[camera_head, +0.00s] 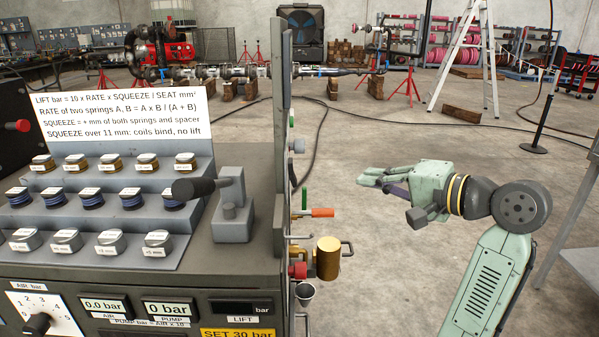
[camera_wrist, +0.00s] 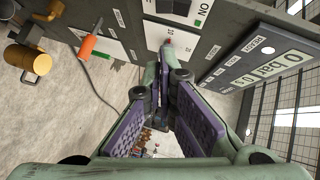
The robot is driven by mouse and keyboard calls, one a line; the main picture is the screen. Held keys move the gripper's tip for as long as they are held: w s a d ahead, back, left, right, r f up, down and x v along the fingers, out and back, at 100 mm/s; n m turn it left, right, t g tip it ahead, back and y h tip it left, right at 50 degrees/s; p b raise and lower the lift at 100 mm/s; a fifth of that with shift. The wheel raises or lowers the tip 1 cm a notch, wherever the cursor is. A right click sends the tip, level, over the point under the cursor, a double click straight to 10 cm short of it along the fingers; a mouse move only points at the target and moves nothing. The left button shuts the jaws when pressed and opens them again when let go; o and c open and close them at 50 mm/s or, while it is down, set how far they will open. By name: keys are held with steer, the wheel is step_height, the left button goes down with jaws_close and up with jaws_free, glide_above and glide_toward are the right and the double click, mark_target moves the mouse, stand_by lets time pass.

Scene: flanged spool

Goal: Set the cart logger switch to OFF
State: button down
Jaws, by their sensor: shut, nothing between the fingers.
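The cart (camera_head: 233,262) stands at the left in the head view, its side panel seen edge-on. My gripper (camera_head: 363,179) is to the right of that side, pointing left, with a gap between. In the wrist view my gripper (camera_wrist: 166,72) has its purple-padded fingers converging towards the dark side panel (camera_wrist: 222,42). A white plate (camera_wrist: 180,10) marked ON is cut off at the top edge. I cannot read whether it belongs to the logger switch, nor its position. A small reddish knob (camera_wrist: 168,42) shows just beyond the fingertips; contact cannot be told.
An orange handle (camera_head: 321,212) and a brass cylinder (camera_head: 328,258) stick out from the cart's side. A display reading 0 bar (camera_wrist: 278,66) is on the panel at right in the wrist view. The concrete floor beside the cart is mostly clear, with a dark cable.

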mark_target(293, 172)
steer(key=shift+w+a, duration=0.1)
stand_by(0.4)
steer(key=s+a+p+x, duration=0.2)
steer(key=x, duration=1)
steer(key=shift+w+a+f, duration=0.2)
steer(key=shift+w+f, duration=0.1)
steer(key=shift+a, duration=0.1)
steer(key=shift+a+f+m+t+y+p, duration=0.3)
steer(key=shift+f+m+t+y+p, duration=0.1)
steer(key=shift+m+y, duration=0.15)
